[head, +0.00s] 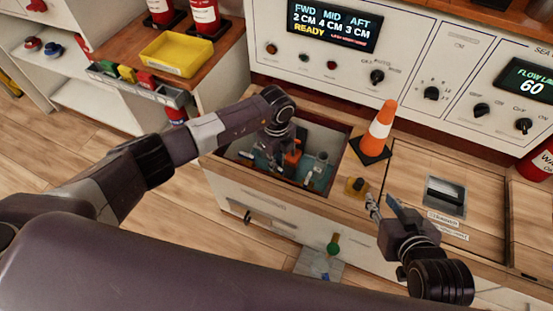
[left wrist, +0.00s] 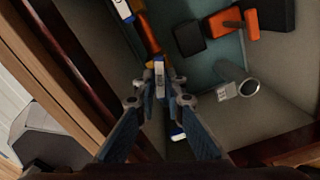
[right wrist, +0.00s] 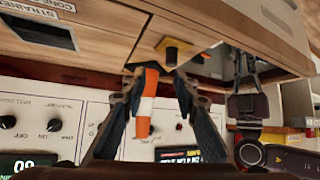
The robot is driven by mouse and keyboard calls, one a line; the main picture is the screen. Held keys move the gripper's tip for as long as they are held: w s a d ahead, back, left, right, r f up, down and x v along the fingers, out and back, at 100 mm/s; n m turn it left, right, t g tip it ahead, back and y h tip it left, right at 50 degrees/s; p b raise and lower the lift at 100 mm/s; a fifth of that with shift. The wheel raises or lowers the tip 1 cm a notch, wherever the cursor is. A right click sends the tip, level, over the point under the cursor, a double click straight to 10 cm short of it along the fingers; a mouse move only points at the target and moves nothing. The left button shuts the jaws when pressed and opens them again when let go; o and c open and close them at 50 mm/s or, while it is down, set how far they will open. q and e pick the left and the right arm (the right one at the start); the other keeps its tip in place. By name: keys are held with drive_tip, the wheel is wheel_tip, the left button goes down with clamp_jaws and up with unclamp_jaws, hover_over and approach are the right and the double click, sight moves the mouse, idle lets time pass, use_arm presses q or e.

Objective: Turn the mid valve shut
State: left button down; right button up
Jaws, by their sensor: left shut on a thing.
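My left gripper (head: 268,160) reaches down into an open hatch (head: 337,170) in the wooden top. In the left wrist view its fingers (left wrist: 160,88) are shut on a small blue-and-white piece (left wrist: 160,68). An orange handle (left wrist: 240,22) lies to the upper right, apart from the fingers; it also shows in the head view (head: 293,150). No readable label tells me which part is the mid valve, and my arm hides some of the hatch. My right gripper (head: 380,204) is open and empty above the wooden top; its spread fingers also show in the right wrist view (right wrist: 158,80).
A yellow-and-black knob (head: 356,186) and an orange-and-white cone (head: 379,130) stand right of the hatch. A grey pipe end (left wrist: 248,87) is inside it. The display panel (head: 332,24) stands behind. A green knob (head: 333,247) is below the front edge. A yellow tray (head: 180,55) sits left.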

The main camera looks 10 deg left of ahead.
use_arm(q)
drive_tip(key=shift+r+n+p, duration=0.2)
drive_tip(key=shift+n+p, duration=0.3)
drive_tip(key=shift+n, duration=0.1)
drive_tip(key=shift+n+p, duration=0.7)
drive_tip(key=shift+n, duration=0.1)
drive_tip(key=shift+f+n+p, duration=0.1)
drive_tip(key=shift+n+p, duration=0.45)
drive_tip(key=shift+n, duration=0.15)
use_arm(e)
drive_tip(key=s+d+f+g, duration=0.2)
drive_tip(key=s+g, duration=0.1)
drive_tip(key=s, duration=0.3)
drive_tip(key=s+d+f+g+h, duration=0.1)
drive_tip(key=s+d+f+g, duration=0.1)
drive_tip(key=s, duration=0.4)
drive_tip(key=shift+s+g+h, duration=0.3)
drive_tip(key=shift+g, duration=0.3)
use_arm(q)
drive_tip(key=shift+f, duration=0.1)
use_arm(e)
drive_tip(key=shift+r, duration=0.1)
use_arm(q)
drive_tip(key=c, duration=2)
unclamp_jaws()
use_arm(e)
drive_tip(key=shift+w, duration=0.1)
